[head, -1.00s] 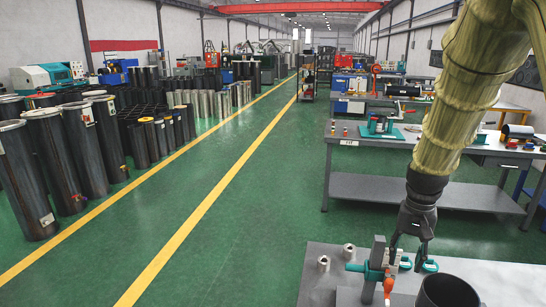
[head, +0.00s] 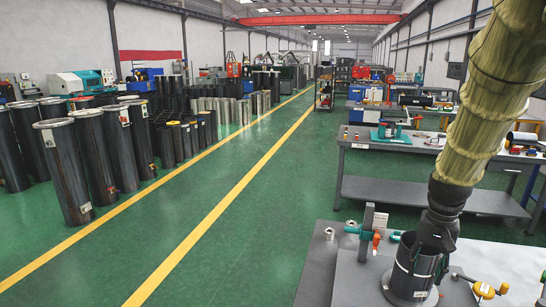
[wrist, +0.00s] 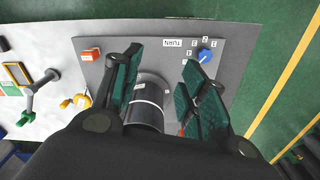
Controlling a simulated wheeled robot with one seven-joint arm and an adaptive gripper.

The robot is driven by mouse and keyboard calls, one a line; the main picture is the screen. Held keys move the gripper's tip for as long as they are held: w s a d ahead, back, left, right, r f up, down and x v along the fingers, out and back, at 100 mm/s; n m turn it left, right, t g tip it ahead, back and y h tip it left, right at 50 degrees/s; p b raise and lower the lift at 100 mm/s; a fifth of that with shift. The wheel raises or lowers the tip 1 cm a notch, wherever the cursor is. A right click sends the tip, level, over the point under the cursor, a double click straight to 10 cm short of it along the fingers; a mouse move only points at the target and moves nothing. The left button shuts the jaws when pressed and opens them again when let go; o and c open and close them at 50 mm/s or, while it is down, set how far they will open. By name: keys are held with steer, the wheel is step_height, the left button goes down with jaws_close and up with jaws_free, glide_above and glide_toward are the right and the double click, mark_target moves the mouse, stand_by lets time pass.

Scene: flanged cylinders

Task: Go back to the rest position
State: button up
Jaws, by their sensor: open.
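My gripper (head: 428,262) hangs at the end of my sleeved arm, over the near bench at the lower right of the head view. It is at the upper part of a dark upright cylinder (head: 408,278) with a pale label and a wider flange at its base. In the wrist view the two green-padded fingers of my gripper (wrist: 164,88) stand apart, with the cylinder (wrist: 145,112) between them. I see a gap on the right side. Whether the left pad touches it, I cannot tell. My gripper's dark body hides the cylinder's near part.
A grey board (wrist: 228,50) with a blue knob (wrist: 205,55) and an orange block (wrist: 91,54) lies around the cylinder. A yellow-knobbed part (head: 486,290) is at right.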

steer(key=s+a+f+n+b, duration=0.15)
steer(key=s+f, duration=0.25)
steer(key=f, duration=0.7)
steer(key=s+a+f+n+h+b, duration=0.1)
steer(key=s+a+f, duration=0.15)
steer(key=f, duration=0.85)
steer(key=s+a+f+n+b, duration=0.15)
steer(key=s+f, duration=0.25)
steer(key=f, duration=0.7)
steer(key=s+a+f+b, duration=0.1)
steer(key=s+a+f, duration=0.2)
steer(key=s+f, duration=0.3)
steer(key=s+a+f+n+b, duration=0.1)
steer(key=s+a+f, duration=0.2)
steer(key=s+f, duration=0.3)
steer(key=s+a+f+n+y+b, duration=0.1)
steer(key=s+a+f+b, duration=0.1)
steer(key=s+f, duration=0.4)
steer(key=s+a, duration=0.1)
steer(key=s, duration=0.2)
steer(key=shift+s+f, duration=0.2)
steer(key=shift+s, duration=0.05)
